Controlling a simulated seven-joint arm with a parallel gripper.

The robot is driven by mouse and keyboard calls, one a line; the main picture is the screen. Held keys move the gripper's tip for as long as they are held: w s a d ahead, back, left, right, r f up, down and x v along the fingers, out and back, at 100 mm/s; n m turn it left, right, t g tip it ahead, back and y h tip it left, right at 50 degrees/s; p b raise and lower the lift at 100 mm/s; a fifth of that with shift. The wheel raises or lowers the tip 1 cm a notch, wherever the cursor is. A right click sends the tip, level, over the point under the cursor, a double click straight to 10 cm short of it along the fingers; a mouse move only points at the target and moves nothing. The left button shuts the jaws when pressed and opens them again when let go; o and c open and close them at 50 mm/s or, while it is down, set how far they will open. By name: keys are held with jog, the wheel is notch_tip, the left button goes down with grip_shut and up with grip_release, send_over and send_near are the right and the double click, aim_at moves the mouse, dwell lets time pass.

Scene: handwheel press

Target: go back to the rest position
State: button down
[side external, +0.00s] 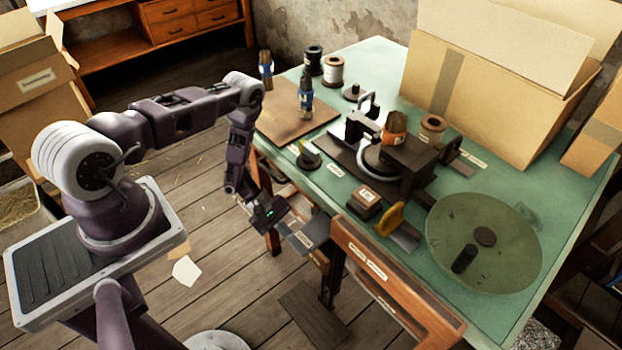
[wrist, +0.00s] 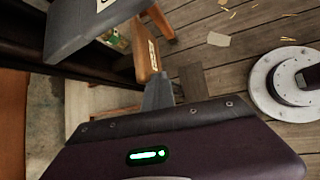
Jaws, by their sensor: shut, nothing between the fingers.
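My gripper (side external: 298,238) hangs low at the near-left edge of the green table (side external: 545,255), below the tabletop level. Its fingers are together with nothing between them; they also show as a narrow grey piece in the wrist view (wrist: 158,90). The handwheel press (side external: 412,158) stands on the table, apart from my gripper. A large green disc (side external: 455,222) with a dark upright knob lies at the table's right front.
An open wooden drawer (side external: 385,280) juts out at the table front, right of my gripper. Large cardboard boxes (side external: 485,95) stand on the table's far right. Plank floor (side external: 215,235) is largely clear left of my gripper.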

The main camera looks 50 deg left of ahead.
jog(key=s+a+r+m+g+y, duration=0.35)
jog(key=a+r+m, duration=0.4)
jog(key=a, duration=0.35)
jog(key=s+a+r+m+g+y, duration=0.35)
jog(key=a+r+m, duration=0.25)
jog(key=a+r, duration=0.35)
jog(key=w+d+r+t, duration=0.1)
jog(key=w+d+r, duration=0.25)
jog(key=r, duration=0.45)
jog(key=w+d+r+t+h, duration=0.1)
jog(key=w+d+r+t, duration=0.1)
jog(key=d+r, duration=0.45)
jog(key=w+d+r+t, duration=0.1)
jog(key=w+d+r, duration=0.15)
jog(key=r, duration=0.75)
jog(key=s+d+r+m+t, duration=0.2)
jog(key=s+d+r, duration=0.4)
jog(key=d+r, duration=0.25)
jog(key=s+d+r+m+t+y, duration=0.1)
jog(key=s+d+r, duration=0.1)
jog(key=s, duration=0.4)
jog(key=s+d+r+t, duration=0.1)
jog(key=s+r+t, duration=0.1)
jog(key=s, duration=0.4)
jog(key=shift+d+r+m+t+y, duration=0.3)
jog(key=shift+d+r+m+y, duration=0.1)
jog(key=shift+r, duration=0.25)
